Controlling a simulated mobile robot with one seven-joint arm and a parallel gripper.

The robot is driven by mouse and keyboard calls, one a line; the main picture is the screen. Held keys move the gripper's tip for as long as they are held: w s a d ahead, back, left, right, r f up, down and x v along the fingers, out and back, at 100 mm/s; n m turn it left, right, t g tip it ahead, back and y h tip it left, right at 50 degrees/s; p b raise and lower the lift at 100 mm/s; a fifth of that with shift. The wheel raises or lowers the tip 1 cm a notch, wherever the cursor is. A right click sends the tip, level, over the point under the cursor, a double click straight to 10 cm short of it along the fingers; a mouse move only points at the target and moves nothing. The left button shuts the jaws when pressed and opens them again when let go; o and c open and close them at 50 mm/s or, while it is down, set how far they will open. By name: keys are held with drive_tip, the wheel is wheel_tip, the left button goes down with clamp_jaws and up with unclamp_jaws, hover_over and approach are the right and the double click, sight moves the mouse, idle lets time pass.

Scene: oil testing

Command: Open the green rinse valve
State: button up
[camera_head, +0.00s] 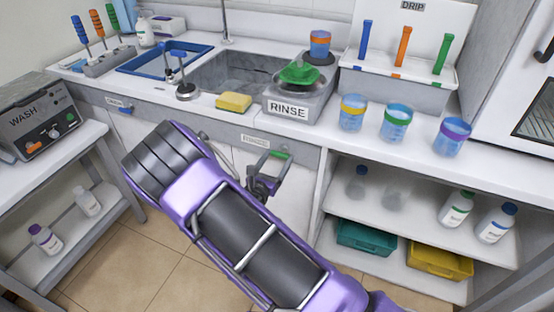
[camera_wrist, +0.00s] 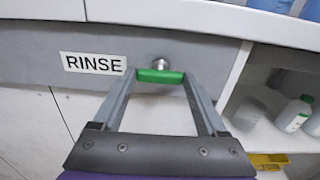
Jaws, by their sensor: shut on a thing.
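The green rinse valve handle (camera_head: 281,155) is on the grey front panel below the counter, beside a small RINSE label (camera_head: 255,141). In the wrist view, the green handle (camera_wrist: 160,76) lies level across the picture, with a round metal stem above it. My gripper (camera_head: 271,170) is at the handle from the front. In the wrist view, my gripper (camera_wrist: 160,84) has one finger at each end of the green handle and is shut on it. The label also shows left of the handle in the wrist view (camera_wrist: 93,63).
The RINSE station (camera_head: 290,107) with a green bowl stands on the counter above. A sink (camera_head: 240,78) and a yellow sponge (camera_head: 233,102) are to its left. Several cups stand at right. Open shelves (camera_head: 405,215) with bottles and bins lie right of the valve.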

drive_tip(key=n+p, duration=0.2)
drive_tip(key=n, duration=0.1)
drive_tip(key=shift+r, duration=0.1)
drive_tip(key=n+p, duration=0.2)
drive_tip(key=n, duration=0.3)
drive_tip(key=shift+n+p, duration=0.4)
drive_tip(key=n+p, duration=0.1)
drive_tip(key=n, duration=0.3)
drive_tip(key=shift+a, duration=0.1)
drive_tip(key=shift+f+n+p, duration=0.2)
drive_tip(key=shift+n+p, duration=0.55)
drive_tip(key=shift+n, duration=1.75)
drive_tip(key=o, duration=1.3)
drive_tip(key=shift+s, duration=0.1)
